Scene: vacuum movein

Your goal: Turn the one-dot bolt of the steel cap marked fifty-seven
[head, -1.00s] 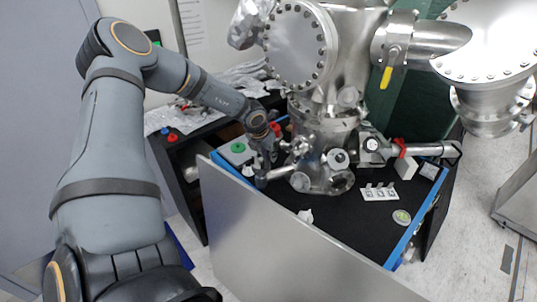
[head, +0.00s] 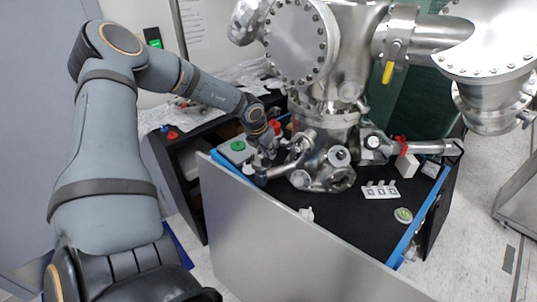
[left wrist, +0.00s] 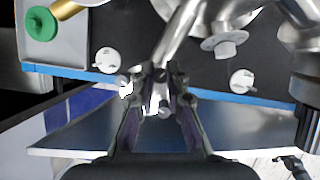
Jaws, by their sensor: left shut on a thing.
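My left gripper (head: 260,170) is at the left end of a slanting steel tube of the chamber, low over the black tabletop. In the left wrist view its two fingers (left wrist: 160,85) are shut on the steel end of that tube or a small part on it. The fingers hide most of what they grip. A small bolt-like piece (left wrist: 165,110) shows between them. A pale piece (left wrist: 124,88) sits just left of the fingers. I cannot read a fifty-seven or any dot on these parts. My right gripper is not in view.
The steel chamber (head: 325,125) stands close to the right of the gripper. A grey panel (head: 290,240) stands in front of the black tabletop (head: 350,222). A white holder (head: 380,191) lies right.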

